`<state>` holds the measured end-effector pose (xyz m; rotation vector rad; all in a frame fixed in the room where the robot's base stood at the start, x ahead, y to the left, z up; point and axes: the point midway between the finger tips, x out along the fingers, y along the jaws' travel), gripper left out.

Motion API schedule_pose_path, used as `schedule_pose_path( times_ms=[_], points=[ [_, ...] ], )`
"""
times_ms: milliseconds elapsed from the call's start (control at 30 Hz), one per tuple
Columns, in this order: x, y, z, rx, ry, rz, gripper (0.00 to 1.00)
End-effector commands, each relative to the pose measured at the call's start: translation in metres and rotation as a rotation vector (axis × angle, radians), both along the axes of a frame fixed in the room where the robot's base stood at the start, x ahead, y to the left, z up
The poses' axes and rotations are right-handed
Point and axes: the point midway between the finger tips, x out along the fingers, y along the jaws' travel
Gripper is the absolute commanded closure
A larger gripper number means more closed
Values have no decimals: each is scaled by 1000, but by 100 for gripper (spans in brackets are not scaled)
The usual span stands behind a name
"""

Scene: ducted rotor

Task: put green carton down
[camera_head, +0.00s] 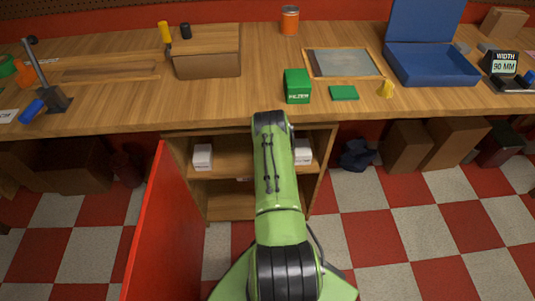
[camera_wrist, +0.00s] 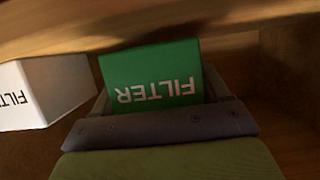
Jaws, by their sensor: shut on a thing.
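A green carton (camera_wrist: 152,75) with white FILTER lettering sits between the jaws of my gripper (camera_wrist: 160,100) in the wrist view. The lettering reads upside down there. My gripper is shut on it, inside a wooden shelf space. Whether the carton touches the shelf board cannot be told. A white FILTER carton (camera_wrist: 45,90) stands close to its left in that view. In the head view my arm hides my gripper and the held carton. Another green FILTER carton (camera_head: 297,86) stands on the workbench top.
The open cupboard (camera_head: 228,209) under the bench has white cartons (camera_head: 203,157) and (camera_head: 303,152) on its upper shelf. A red door panel (camera_head: 150,225) stands open at left. A wooden upright (camera_wrist: 290,75) bounds the shelf at right in the wrist view.

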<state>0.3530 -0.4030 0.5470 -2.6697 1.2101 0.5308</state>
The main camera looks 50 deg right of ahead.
Motion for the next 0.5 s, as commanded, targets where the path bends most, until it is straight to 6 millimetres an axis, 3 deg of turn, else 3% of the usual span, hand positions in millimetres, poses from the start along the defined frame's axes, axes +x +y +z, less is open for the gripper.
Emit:
schedule_pose_path(
  times_ms=[33,367,400,500],
  points=[
    [0,0,-10,0,-1,-1,63],
    [0,0,-11,-1,-1,0,63],
    [0,0,-11,0,0,0,19],
    [0,0,-11,0,0,0,4]
  ],
)
